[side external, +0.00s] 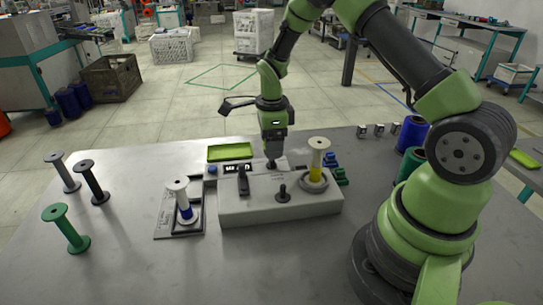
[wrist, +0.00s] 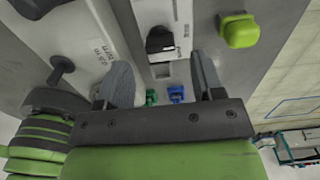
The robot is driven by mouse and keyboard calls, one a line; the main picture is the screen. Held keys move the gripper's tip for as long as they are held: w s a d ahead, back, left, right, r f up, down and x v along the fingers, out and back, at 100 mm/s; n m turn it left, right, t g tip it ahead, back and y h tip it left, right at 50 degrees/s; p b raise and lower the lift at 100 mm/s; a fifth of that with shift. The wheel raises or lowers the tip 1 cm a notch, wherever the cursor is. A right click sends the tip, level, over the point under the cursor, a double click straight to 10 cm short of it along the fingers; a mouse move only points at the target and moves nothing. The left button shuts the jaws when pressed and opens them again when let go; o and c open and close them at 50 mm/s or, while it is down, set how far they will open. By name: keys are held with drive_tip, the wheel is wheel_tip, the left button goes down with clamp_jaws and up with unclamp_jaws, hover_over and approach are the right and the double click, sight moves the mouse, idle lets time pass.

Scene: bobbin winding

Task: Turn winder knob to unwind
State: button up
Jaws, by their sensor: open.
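The grey winder box (side external: 235,210) sits on the table. A small round-headed black knob (side external: 283,193) stands on its front; a similar one shows at left in the wrist view (wrist: 62,65). A spool with yellow thread (side external: 316,172) stands upright on the box's right end. My gripper (side external: 271,163) points down above the box's back part, apart from the front knob. In the wrist view its fingers (wrist: 163,82) are spread, with nothing held between them.
A spool with blue thread (side external: 183,207) stands upright on a dark plate (side external: 163,222) left of the winder. A lime tray (side external: 230,153) lies behind. Empty spools, one green (side external: 65,228), stand at left. Blue and green pieces (side external: 335,170) lie at right. The front table is clear.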

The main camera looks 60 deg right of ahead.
sight(272, 161)
drive_tip(key=shift+f, duration=2.15)
drive_tip(key=c, duration=0.9)
drive_tip(key=shift+c, duration=0.2)
drive_tip(key=n, duration=0.4)
drive_tip(key=shift+n, duration=2.4)
